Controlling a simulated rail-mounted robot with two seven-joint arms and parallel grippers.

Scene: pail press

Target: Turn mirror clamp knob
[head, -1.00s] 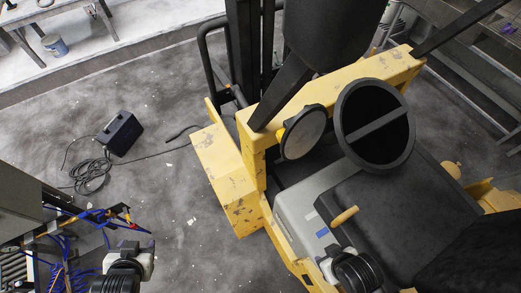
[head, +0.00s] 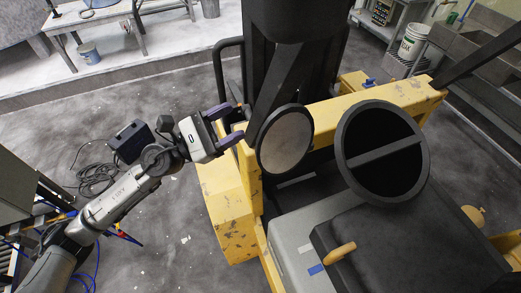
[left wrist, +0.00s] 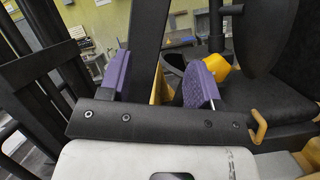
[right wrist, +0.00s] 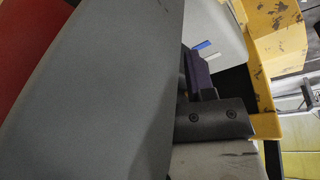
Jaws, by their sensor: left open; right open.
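The round mirror (head: 285,141) with a dark rim stands at the yellow frame of the forklift in the head view. My left gripper (head: 226,125) is open and empty, just left of the mirror. In the left wrist view a yellow piece (left wrist: 216,66), which looks like the clamp knob, shows beside and partly behind the right finger, not between the fingers. I cannot tell whether they touch. In the head view the knob is hidden. My right gripper is outside the head view; one purple finger (right wrist: 200,78) shows in the right wrist view, beside a large grey surface.
The yellow forklift frame (head: 340,118), its dark mast (head: 290,70) and the steering wheel (head: 383,150) crowd the space around the mirror. A black seat (head: 410,240) is in front. A black case (head: 130,140) and cable lie on the open floor at left.

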